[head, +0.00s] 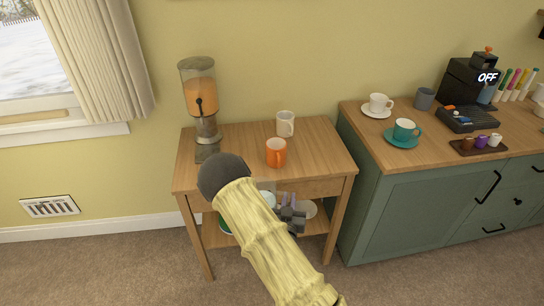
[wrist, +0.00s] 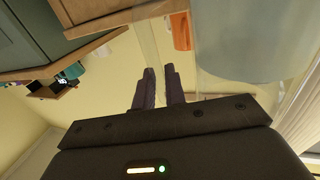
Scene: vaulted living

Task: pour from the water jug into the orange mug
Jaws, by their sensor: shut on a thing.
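The orange mug (head: 276,153) stands upright near the front of the small wooden table; part of it also shows at the top of the wrist view (wrist: 181,31). My gripper (head: 288,199) is in front of the table's front edge, below and a little right of the mug. In the wrist view its dark fingers (wrist: 160,72) are close together on a clear part of the water jug, likely its handle. The jug's pale translucent body (wrist: 245,45) fills the upper right there. In the head view the jug is hard to make out, and my arm partly hides that area.
Dishes sit on the lower shelf. A green cabinet (head: 420,205) at right bears cups, saucers and a black machine (head: 468,95).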

